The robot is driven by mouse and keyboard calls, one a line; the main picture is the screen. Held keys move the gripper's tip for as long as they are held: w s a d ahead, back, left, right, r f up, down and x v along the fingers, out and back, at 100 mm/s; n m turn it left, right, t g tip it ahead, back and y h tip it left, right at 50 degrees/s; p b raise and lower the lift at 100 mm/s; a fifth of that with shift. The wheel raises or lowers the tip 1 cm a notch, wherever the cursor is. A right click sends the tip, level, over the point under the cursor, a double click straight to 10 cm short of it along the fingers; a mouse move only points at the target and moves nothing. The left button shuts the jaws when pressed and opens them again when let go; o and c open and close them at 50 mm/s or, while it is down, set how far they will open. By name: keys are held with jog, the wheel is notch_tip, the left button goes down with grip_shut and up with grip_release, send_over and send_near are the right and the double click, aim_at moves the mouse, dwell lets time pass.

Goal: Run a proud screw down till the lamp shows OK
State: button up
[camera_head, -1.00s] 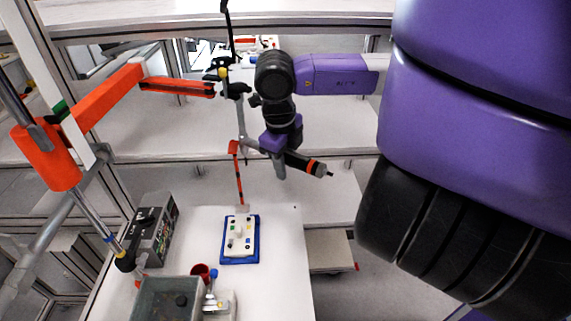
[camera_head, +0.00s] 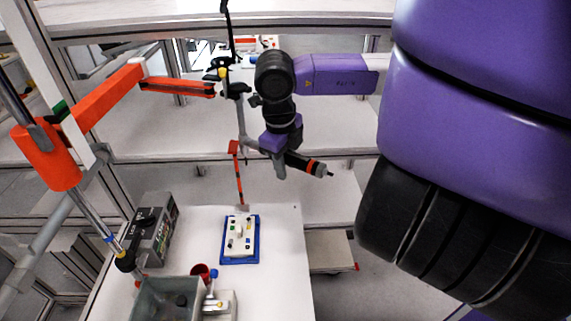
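My gripper (camera_head: 279,165) hangs below the dark wrist of my purple arm, above and behind the right part of the white table. A dark screwdriver-like tool (camera_head: 306,163) with an orange ring is at the gripper, tilted, its tip pointing right and slightly down. The fingers look closed around its body, though they are small here. A white plate (camera_head: 239,246) with several small coloured parts lies on a blue tray (camera_head: 258,259) on the table, below and left of the gripper. Individual screws are too small to tell. A grey control box (camera_head: 153,228) stands left; I cannot read a lamp.
An orange jointed arm (camera_head: 108,93) on a post reaches over the table from the left. A grey bin (camera_head: 166,300), a red cup (camera_head: 201,270) and a small fixture stand at the front. The white table (camera_head: 281,280) is clear right of the tray.

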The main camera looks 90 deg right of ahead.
aim_at(314, 168)
grip_shut()
jog(key=s+a+b, duration=0.3)
jog(key=s+a, duration=0.2)
jog(key=shift+b, duration=0.35)
dwell(0.4)
